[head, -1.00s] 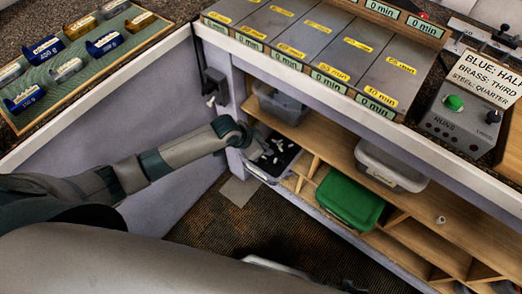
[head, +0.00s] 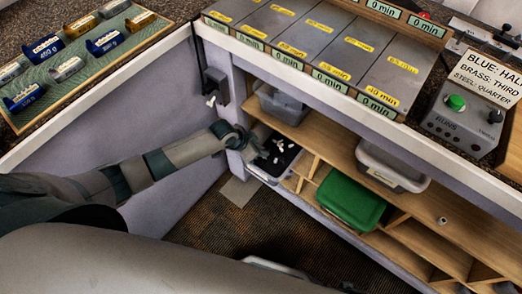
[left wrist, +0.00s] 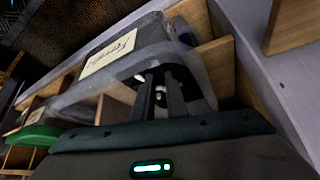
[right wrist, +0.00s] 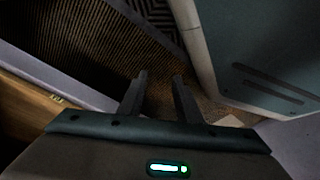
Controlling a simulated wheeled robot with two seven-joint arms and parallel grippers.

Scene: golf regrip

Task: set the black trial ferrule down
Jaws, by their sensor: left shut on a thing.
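My left gripper (head: 264,154) reaches into the lower shelf, at a dark-lined clear bin (head: 260,177) with several small pale pieces. In the left wrist view, its two dark fingers (left wrist: 161,82) are close together over the same bin, which has a handwritten label (left wrist: 108,52). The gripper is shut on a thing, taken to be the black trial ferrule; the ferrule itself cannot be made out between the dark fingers. My right gripper (right wrist: 160,78) is open and empty above the ribbed floor, its fingers apart.
A grey bin (head: 284,104) stands behind on the shelf. Wooden dividers (head: 308,168) and the cabinet's side edge (head: 232,100) are close to my left gripper.

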